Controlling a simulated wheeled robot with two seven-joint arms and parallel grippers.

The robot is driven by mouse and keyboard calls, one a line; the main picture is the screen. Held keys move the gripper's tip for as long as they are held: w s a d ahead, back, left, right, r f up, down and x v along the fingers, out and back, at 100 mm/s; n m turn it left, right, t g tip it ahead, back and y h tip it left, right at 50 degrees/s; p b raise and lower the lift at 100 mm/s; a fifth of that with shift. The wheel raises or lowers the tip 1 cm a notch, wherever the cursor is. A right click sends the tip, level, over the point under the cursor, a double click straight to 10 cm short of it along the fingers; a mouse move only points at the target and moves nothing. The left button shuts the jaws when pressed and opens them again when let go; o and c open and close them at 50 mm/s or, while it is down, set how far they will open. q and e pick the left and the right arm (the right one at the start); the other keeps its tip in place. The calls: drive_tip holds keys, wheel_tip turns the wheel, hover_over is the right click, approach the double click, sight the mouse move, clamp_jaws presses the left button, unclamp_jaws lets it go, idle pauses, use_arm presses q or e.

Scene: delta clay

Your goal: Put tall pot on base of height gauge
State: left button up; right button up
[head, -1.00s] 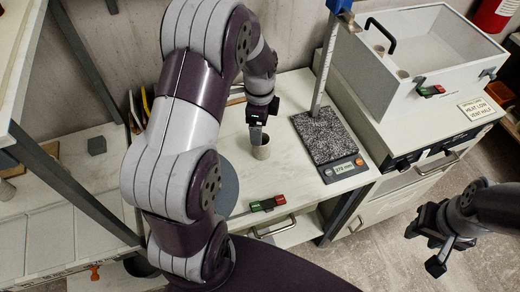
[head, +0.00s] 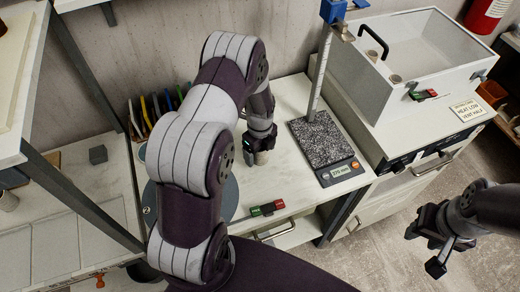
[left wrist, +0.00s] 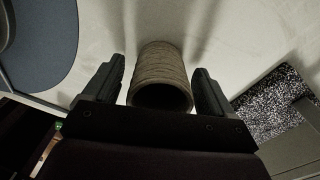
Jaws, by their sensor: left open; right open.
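The tall pot (head: 262,158), a small grey-brown ribbed cylinder, stands on the white worktop, mostly hidden by my left gripper in the head view. In the left wrist view the pot (left wrist: 160,72) lies between the two fingers, its open mouth facing the camera. My left gripper (left wrist: 160,85) is open around it, with a gap on each side. The height gauge has a speckled dark stone base (head: 322,138) to the right of the pot, bare on top, with an upright steel column (head: 320,75). The base also shows in the left wrist view (left wrist: 270,105). My right gripper (head: 437,240) is open and empty over the floor.
A white box (head: 420,50) with small pots inside stands at the back right. A grey round disc (head: 228,195) lies left of the pot. A red and green switch piece (head: 266,208) is at the worktop's front. Several upright tools (head: 155,105) stand at the back left.

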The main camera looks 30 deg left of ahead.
use_arm(q)
drive_tip(key=shift+f, duration=0.35)
drive_tip(key=shift+r, duration=0.1)
drive_tip(key=c, duration=1.2)
drive_tip(key=shift+o, duration=0.2)
drive_tip(key=shift+r, duration=0.1)
